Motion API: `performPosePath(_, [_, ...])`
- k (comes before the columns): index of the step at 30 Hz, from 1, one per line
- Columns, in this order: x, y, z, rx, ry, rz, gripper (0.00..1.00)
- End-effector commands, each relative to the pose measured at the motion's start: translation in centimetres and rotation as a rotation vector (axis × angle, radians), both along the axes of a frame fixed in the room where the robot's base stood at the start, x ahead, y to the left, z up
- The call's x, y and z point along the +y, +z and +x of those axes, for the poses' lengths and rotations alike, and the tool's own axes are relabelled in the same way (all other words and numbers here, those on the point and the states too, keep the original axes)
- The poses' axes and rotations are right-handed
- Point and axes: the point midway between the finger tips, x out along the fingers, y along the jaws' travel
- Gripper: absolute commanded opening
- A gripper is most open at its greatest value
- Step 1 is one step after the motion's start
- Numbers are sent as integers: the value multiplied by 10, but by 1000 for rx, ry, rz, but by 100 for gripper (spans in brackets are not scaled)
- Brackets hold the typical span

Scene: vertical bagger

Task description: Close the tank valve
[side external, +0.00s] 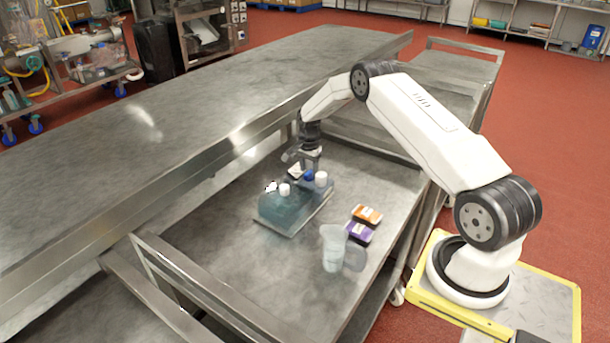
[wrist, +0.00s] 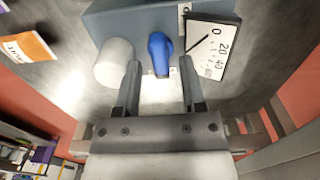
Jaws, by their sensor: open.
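The tank (side external: 285,212) is a translucent blue-grey box lying on the lower steel table, with white caps on top; its body (wrist: 125,18) also shows in the wrist view. The valve has a blue handle (wrist: 160,52), also a small blue spot in the side view (side external: 308,175). My gripper (wrist: 161,66) is open and empty, its fingers on either side of the blue handle in the picture, with gaps on both sides. In the side view my gripper (side external: 310,162) is just over the tank's far end. I cannot tell whether it touches anything.
A white cap (wrist: 114,63) is left of the handle and a dial gauge (wrist: 213,48) is right of it, both close to my fingers. Orange (side external: 367,213) and purple (side external: 358,231) packs and clear cups (side external: 333,248) stand right of the tank. A raised steel counter (side external: 190,120) runs along the left.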

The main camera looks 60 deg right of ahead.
Motion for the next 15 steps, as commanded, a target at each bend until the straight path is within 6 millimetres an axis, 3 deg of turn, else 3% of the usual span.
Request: performPosePath(15, [-1,36,0,1,0,-1,70])
